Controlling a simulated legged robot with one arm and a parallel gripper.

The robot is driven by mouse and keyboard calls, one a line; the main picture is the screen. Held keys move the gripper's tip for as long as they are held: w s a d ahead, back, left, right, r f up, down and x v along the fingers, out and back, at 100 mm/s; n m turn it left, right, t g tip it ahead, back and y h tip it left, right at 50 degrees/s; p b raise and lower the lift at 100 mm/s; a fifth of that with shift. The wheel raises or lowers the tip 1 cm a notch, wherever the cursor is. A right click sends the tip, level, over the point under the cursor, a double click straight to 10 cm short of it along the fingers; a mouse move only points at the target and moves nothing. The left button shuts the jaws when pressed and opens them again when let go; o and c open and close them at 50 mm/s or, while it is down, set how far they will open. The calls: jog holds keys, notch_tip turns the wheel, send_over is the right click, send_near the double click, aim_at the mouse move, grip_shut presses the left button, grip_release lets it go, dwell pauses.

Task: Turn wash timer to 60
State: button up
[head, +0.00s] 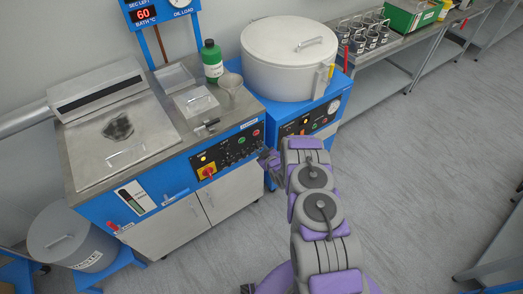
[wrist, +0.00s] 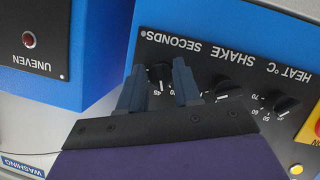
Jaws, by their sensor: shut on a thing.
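The control panel (wrist: 218,62) fills the upper part of the wrist view and appears upside down, with labels HEAT °C, SHAKE and SECONDS. A small black knob (wrist: 160,76) under the SECONDS label is between my gripper's (wrist: 158,72) two blue-grey fingers. My gripper is shut on it. The fingers hide parts of its scale, so I cannot read its setting. In the head view my gripper (head: 266,158) is at the right end of the blue-fronted bath unit's black panel (head: 225,150); the held knob cannot be made out there.
Neighbouring knobs, a shake knob (wrist: 228,88) and a heat knob (wrist: 285,104), sit close beside the fingers. A red-and-yellow switch (head: 207,171) is farther left. The blue washing unit (head: 305,122) with a round drum (head: 288,65) stands right. Floor at right is clear.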

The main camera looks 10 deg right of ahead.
jog(key=shift+d+f+m+g+y+b, duration=0.15)
jog(key=shift+m+g+y+b, duration=0.35)
jog(key=shift+m+y+b, duration=1.45)
jog(key=shift+d+f+m+g+y+b, duration=0.1)
jog(key=shift+m+g+y+b, duration=0.4)
jog(key=shift+m+y+b, duration=1.4)
jog(key=shift+r+m+h+p, duration=0.1)
jog(key=shift+m+h+p, duration=0.3)
jog(key=shift+m+h, duration=0.4)
jog(key=o, duration=0.8)
jog(key=shift+w, duration=0.15)
jog(key=shift+o, duration=1.2)
jog(key=p+v, duration=0.3)
jog(key=v, duration=1.4)
jog(key=shift+d, duration=0.2)
